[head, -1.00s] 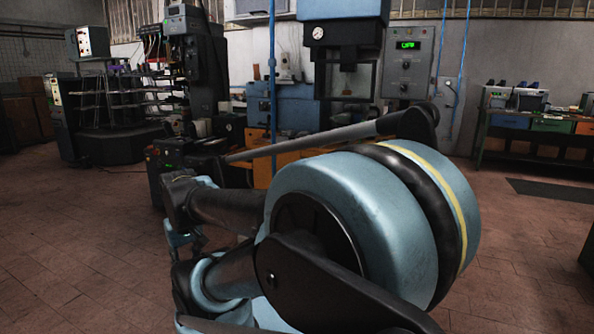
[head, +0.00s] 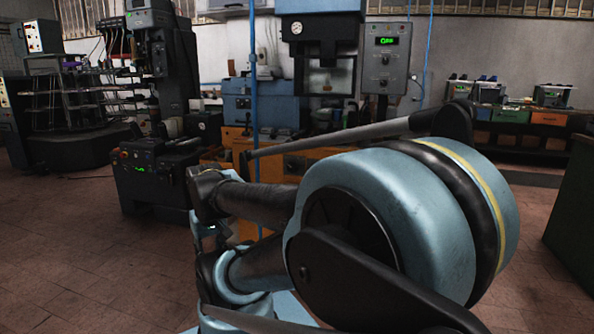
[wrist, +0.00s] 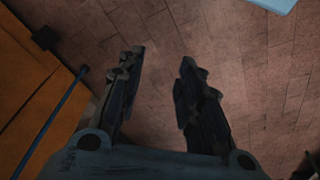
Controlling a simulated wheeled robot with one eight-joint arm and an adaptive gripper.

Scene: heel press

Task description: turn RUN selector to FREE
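The RUN selector cannot be made out for certain in any view. A grey control box (head: 386,58) with a green display and small knobs is mounted beside the blue press (head: 320,30) in the head view; its lettering is too small to read. A low black machine (head: 155,175) with a green display and small buttons stands at left centre. My gripper (wrist: 158,90) shows in the wrist view, its two dark fingers apart with only floor tiles between them. It is empty and touches nothing visible. My arm fills the lower middle of the head view.
An orange cabinet (wrist: 32,85) and a blue rod (wrist: 55,118) lie left in the wrist view. A vertical blue pole (head: 254,100) stands before the press. A green cabinet (head: 573,205) is at the right edge. Tiled floor (head: 70,240) is open at lower left.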

